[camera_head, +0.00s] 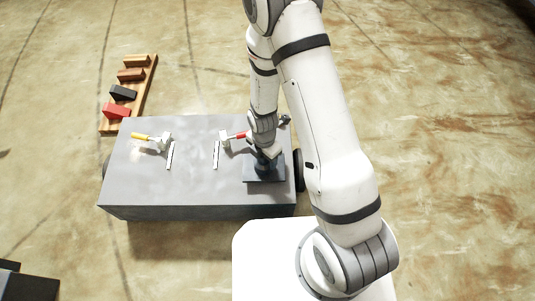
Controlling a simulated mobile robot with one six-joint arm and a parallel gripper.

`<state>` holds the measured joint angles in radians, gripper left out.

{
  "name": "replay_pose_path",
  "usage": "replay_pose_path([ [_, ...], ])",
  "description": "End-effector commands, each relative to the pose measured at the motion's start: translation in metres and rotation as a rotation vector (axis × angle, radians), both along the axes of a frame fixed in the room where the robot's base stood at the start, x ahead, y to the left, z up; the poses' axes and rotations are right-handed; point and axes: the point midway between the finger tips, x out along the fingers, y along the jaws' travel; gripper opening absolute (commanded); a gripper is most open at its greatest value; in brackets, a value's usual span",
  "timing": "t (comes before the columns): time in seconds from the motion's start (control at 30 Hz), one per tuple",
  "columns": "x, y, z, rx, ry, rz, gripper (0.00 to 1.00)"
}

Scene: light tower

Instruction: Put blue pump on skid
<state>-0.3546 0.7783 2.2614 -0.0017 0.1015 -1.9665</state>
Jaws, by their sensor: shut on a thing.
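My gripper (266,153) is at the right end of a large grey box-like platform (155,212), pointing down. It is shut on a small dark blue-grey object (267,165), mostly hidden by the gripper and possibly the blue pump. A dark square plate (251,178) lies directly below it on the platform top. I cannot tell whether the object touches the plate. I cannot tell for sure which thing is the skid.
A white fitting with a yellow handle (142,136), one with a red handle (237,135) and two white strips (171,155) are on the platform. A wooden rack (146,85) with red, black and brown blocks lies behind left. Floor on the right is clear.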

Motion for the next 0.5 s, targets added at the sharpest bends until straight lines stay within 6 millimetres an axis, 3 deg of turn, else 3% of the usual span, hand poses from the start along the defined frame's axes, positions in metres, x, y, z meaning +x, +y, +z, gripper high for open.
replay_pose_path([
  [0.23, 0.000, 0.000, -0.032, -0.001, 0.001, 0.000, 0.00],
  [0.5, 0.001, 0.000, -0.032, 0.001, -0.002, 0.000, 0.00],
])
